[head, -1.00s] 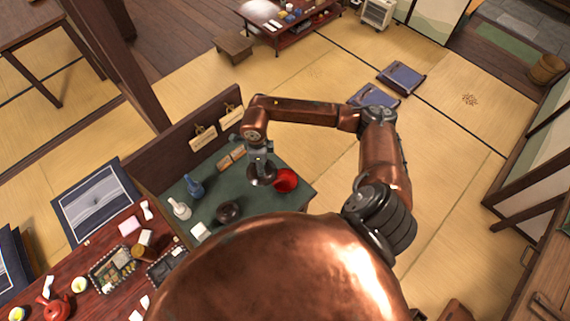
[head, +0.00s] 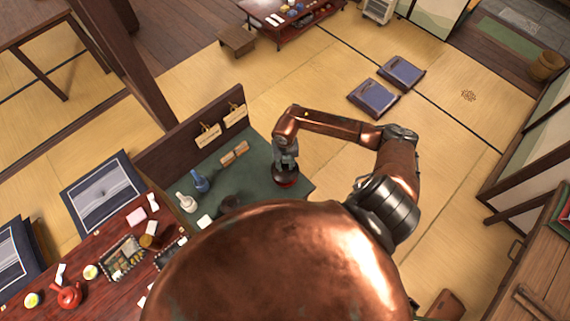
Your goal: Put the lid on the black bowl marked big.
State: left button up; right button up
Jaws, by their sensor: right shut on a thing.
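My right gripper (head: 287,160) is shut on a dark round lid (head: 284,173). It holds the lid directly over a red bowl (head: 287,185) near the right end of the green counter. Only a thin red sliver of this bowl shows below the lid; I cannot tell whether the two touch. A second dark round piece (head: 230,202) stands further left on the counter, partly hidden by my body. No size marking is readable on either. My left gripper is not in view.
The green counter (head: 252,180) also holds a blue bottle (head: 201,182), a white bottle (head: 186,203) and small wooden blocks (head: 235,153). A dark upright panel (head: 180,150) with hanging tags lines its back. Tatami floor lies to the right.

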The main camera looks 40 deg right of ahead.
jog(key=shift+f+b, duration=1.75)
jog(key=shift+f, duration=0.75)
jog(key=shift+f+b, duration=0.3)
jog(key=shift+f, duration=0.1)
dwell(0.4)
jog(key=o, duration=1.1)
jog(key=shift+o, duration=0.3)
jog(key=o, duration=0.4)
jog(key=shift+c, duration=0.2)
